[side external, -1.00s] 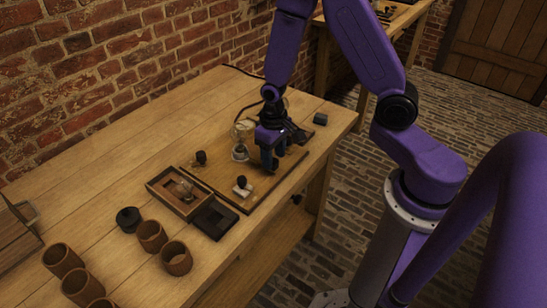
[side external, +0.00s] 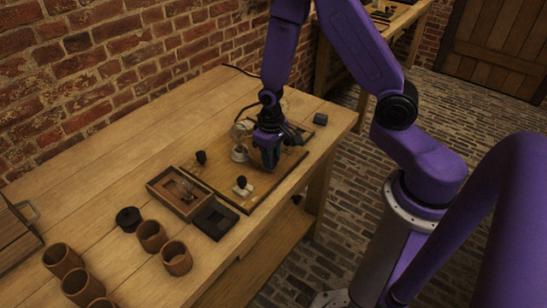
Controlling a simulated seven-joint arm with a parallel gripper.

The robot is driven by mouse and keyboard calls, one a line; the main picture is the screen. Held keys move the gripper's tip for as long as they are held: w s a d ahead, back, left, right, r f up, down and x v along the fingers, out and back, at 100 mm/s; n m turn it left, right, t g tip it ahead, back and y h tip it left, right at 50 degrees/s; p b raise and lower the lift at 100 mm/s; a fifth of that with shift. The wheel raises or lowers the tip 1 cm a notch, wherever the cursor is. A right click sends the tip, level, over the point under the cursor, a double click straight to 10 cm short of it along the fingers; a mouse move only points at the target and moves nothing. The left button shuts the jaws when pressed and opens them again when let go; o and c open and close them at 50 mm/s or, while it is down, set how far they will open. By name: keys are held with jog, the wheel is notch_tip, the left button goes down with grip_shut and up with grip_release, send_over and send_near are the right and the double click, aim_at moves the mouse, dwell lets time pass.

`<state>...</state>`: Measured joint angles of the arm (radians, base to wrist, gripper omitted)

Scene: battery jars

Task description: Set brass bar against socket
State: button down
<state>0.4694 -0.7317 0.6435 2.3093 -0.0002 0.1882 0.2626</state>
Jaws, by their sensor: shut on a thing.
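My gripper (side external: 270,163) points down over the wooden board (side external: 258,196), just right of a clear glass bulb (side external: 240,140) on a pale round base (side external: 239,154). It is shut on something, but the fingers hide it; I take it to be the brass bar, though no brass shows. The socket cannot be told for certain; the bulb's base may be it. A small white block with a black knob (side external: 242,185) sits on the board in front of the gripper. Another black knob (side external: 201,157) stands at the board's left side.
A wooden tray (side external: 160,197) with a small glass item and a flat black box (side external: 214,221) lie left of the board. Several brown cups (side external: 176,262) and a black round lid (side external: 128,219) stand at front left. A small dark block (side external: 320,119) is at back right.

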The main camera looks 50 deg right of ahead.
jog(key=shift+w, duration=0.95)
jog(key=c, duration=0.9)
grip_release()
notch_tip(320, 180, up, 18)
jog(key=shift+f, duration=0.25)
jog(key=shift+s, duration=0.1)
jog(key=s+a+n, duration=0.1)
jog(key=s+n, duration=0.3)
jog(key=s, duration=0.4)
jog(key=s+a+r+n, duration=0.1)
jog(key=s+a+n, duration=0.1)
jog(key=s+n, duration=0.2)
jog(key=s+a+n, duration=0.1)
jog(key=s+n, duration=0.3)
jog(key=s, duration=0.7)
jog(key=shift+s+a+r+n, duration=0.15)
jog(key=shift+s+r+n, duration=0.15)
jog(key=shift+s+r, duration=0.05)
